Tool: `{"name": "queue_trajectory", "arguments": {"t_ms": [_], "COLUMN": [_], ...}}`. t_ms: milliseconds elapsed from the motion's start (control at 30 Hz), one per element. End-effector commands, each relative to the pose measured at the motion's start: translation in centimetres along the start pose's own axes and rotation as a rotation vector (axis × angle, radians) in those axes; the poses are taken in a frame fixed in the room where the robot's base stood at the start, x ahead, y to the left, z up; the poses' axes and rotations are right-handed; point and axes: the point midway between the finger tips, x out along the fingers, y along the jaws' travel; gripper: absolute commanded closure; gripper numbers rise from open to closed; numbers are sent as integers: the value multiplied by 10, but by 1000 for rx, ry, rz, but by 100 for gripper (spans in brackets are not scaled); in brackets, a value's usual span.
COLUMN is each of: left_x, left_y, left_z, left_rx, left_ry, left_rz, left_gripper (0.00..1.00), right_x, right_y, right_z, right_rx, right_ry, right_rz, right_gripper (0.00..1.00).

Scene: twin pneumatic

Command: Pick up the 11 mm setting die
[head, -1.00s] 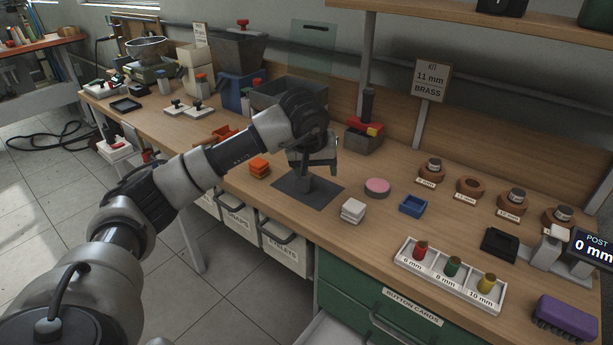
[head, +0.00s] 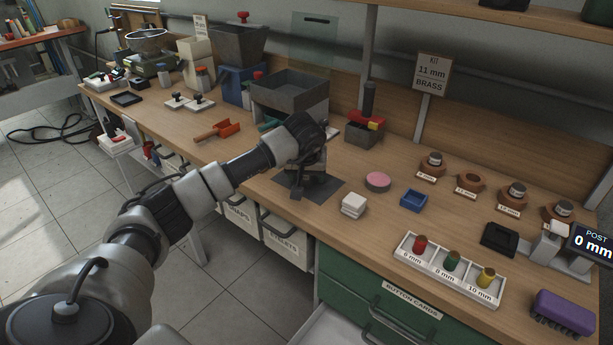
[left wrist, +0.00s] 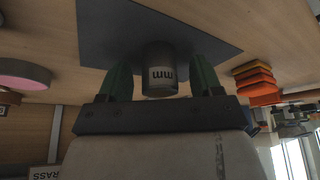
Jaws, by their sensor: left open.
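In the left wrist view a grey cylindrical die (left wrist: 160,72) stands on a dark mat (left wrist: 95,30). Its label reads "mm"; the number cannot be made out. My left gripper (left wrist: 161,84) is open, with one green finger on each side of the die; I cannot tell whether they touch it. In the head view my left gripper (head: 298,189) is low over the dark mat (head: 325,190), and the gripper and arm hide most of the die. My right gripper is not in view.
Wooden holders (head: 470,183) line the back right; one looks empty. A sign (head: 432,73) reads "KIT 11 mm BRASS".

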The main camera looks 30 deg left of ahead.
Motion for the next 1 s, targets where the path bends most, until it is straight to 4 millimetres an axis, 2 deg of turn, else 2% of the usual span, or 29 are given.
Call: {"name": "queue_trajectory", "arguments": {"t_ms": [200, 233, 633, 1000], "left_x": [1, 1, 1, -6], "left_y": [0, 0, 0, 0], "left_z": [0, 0, 0, -4], "left_rx": [0, 0, 0, -1], "left_ry": [1, 1, 1, 5], "left_rz": [1, 1, 1, 2], "left_gripper": [35, 38, 98, 98], "right_x": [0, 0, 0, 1], "right_y": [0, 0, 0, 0], "right_z": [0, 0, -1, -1], "right_rx": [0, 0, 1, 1], "right_ry": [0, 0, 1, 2], "right_rz": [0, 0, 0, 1], "right_gripper": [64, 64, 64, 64]}}
